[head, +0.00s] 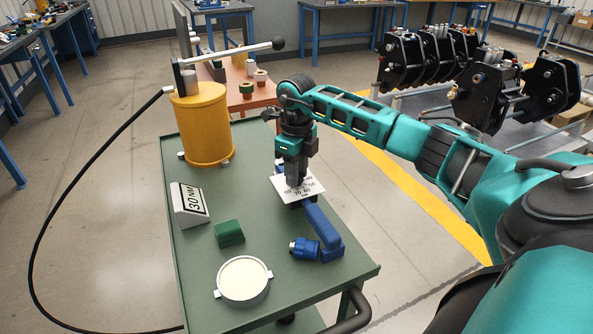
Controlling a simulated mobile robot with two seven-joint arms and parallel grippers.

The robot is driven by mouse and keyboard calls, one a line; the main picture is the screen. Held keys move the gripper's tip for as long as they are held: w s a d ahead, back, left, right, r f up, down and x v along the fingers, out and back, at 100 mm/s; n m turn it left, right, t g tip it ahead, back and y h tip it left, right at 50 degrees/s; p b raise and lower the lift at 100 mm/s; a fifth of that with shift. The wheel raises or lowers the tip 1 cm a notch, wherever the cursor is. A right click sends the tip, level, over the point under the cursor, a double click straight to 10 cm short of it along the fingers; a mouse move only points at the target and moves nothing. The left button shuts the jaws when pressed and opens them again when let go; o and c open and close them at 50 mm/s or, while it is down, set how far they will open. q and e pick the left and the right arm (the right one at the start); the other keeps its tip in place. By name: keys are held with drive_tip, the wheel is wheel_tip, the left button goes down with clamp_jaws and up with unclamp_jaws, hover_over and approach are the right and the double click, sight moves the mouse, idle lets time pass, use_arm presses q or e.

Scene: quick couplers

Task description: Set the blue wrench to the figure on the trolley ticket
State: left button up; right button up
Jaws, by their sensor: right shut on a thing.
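The trolley ticket (190,205) is a tilted white block at the left of the green trolley top and reads 30 NM. The blue wrench (322,226) lies near the trolley's right edge, with its blue arm running toward the front. A white scale plate (311,190) with black figures sits at its far end; 70 and 80 seem legible, others are partly covered. My right gripper (296,183) points down over the plate and is shut on a part of the wrench there. Its fingers hide that part and any pointer. My left gripper is out of view.
A yellow pump (205,125) with a lever and black hose stands at the trolley's (262,290) back left. A green block (229,233), a round pale-topped dish (243,279) and a blue fitting (304,248) are nearby. A black coupler rack stands at the right.

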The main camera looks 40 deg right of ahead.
drive_tip(key=shift+r, duration=0.1)
drive_tip(key=m+p, duration=0.2)
drive_tip(key=m, duration=0.1)
drive_tip(key=shift+r+m, duration=0.1)
drive_tip(key=shift+m, duration=0.2)
drive_tip(key=shift+m+p, duration=1.1)
drive_tip(key=shift+m, duration=0.9)
drive_tip(key=o, duration=1.1)
drive_tip(key=shift+f, duration=0.2)
wheel_tip(320, 180, up, 13)
